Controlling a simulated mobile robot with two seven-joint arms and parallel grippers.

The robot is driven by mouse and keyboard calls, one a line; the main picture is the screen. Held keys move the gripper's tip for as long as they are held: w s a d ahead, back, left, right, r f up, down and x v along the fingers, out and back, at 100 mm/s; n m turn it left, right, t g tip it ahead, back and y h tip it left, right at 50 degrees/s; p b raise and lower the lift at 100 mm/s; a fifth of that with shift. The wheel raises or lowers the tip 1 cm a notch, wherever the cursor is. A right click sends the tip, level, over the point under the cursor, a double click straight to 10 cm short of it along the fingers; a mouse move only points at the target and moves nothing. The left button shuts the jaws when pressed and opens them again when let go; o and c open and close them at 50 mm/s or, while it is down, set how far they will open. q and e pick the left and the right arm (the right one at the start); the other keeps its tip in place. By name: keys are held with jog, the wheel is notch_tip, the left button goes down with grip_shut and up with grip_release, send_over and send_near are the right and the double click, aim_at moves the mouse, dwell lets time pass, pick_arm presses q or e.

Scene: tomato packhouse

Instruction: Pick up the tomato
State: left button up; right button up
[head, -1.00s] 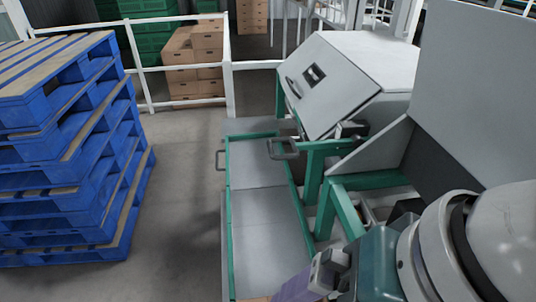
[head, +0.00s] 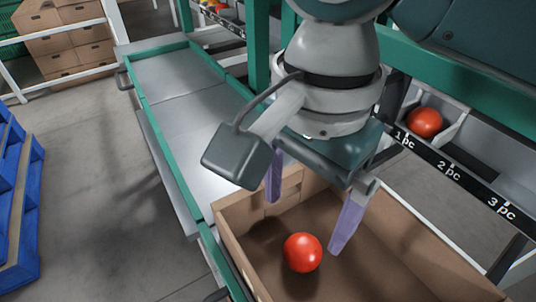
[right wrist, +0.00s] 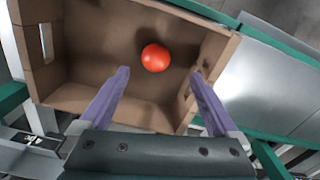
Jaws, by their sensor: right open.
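A red tomato (head: 302,252) lies on the floor of an open cardboard box (head: 236,249). My right gripper (head: 303,222) is over the box with its two purple fingers apart and nothing between them. In the right wrist view the tomato (right wrist: 155,57) shows beyond the fingertips, between their lines, apart from both fingers of the gripper (right wrist: 160,74). The cardboard box (right wrist: 85,98) also shows there, with no other thing seen inside. My left gripper is not in view.
A second tomato (head: 424,122) sits in a compartment behind the rail (head: 457,172) marked 1 pc, 2 pc, 3 pc. A green-edged metal conveyor (head: 186,87) runs beside the box. Blue pallets (head: 20,215) stand at left. Cardboard boxes (head: 62,42) are stacked at the back.

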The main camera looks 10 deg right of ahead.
aim_at(304, 245)
notch_tip(304, 245, down, 4)
jog(key=shift+s+d+r+b, duration=0.1)
jog(key=shift+r+b, duration=0.15)
jog(key=shift+b, duration=0.2)
jog(key=f, duration=0.1)
jog(key=f+b, duration=0.1)
jog(key=f, duration=0.1)
jog(key=f+b, duration=0.1)
jog(key=f, duration=0.1)
jog(key=shift+s+d, duration=0.15)
jog(key=shift+d, duration=0.1)
jog(key=shift+c, duration=1)
jog(key=c, duration=0.8)
